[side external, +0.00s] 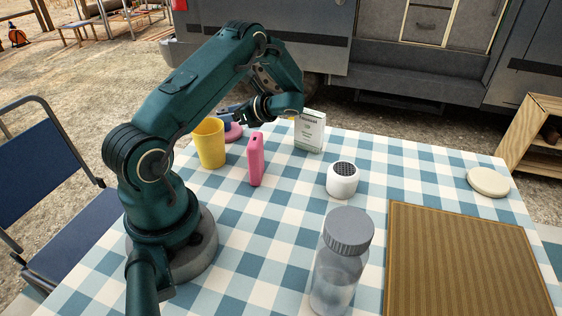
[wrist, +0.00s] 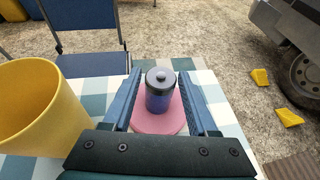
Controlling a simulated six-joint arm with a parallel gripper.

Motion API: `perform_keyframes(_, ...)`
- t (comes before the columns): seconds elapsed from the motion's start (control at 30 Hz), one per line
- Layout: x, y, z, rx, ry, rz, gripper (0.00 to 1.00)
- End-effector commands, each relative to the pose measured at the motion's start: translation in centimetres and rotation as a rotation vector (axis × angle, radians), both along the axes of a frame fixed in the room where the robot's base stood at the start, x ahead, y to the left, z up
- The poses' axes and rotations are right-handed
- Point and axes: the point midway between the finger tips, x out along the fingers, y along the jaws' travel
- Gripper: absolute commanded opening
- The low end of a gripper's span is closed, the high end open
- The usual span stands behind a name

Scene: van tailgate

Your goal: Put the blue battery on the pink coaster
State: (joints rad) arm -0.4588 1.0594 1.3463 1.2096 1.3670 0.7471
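The blue battery (wrist: 160,92) has a dark cap with a small knob. In the wrist view it is upright between my gripper's fingers, over the pink coaster (wrist: 160,122). It appears to stand on the coaster, though its base is hard to make out. My gripper (wrist: 160,88) looks open around it, with a narrow gap on each side. In the side view my gripper (side external: 232,116) is low at the table's far left edge, just above the pink coaster (side external: 233,133). The battery cannot be made out there.
A yellow cup (side external: 209,143) stands close to my gripper, also seen in the wrist view (wrist: 38,108). A pink upright block (side external: 255,160), white box (side external: 310,132), white shaker (side external: 341,180), jar (side external: 342,265), round beige disc (side external: 488,181) and brown mat (side external: 465,260) share the table.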

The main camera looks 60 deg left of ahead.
Motion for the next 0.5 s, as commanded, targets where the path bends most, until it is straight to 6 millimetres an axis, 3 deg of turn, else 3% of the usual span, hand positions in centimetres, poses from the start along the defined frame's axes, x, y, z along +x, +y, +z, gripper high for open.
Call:
perform_keyframes(0.4,0.01,0.01,0.43,0.0,-0.001,0.0,0.7)
perform_keyframes(0.5,0.75,-0.94,0.84,0.001,-0.001,-0.004,0.7)
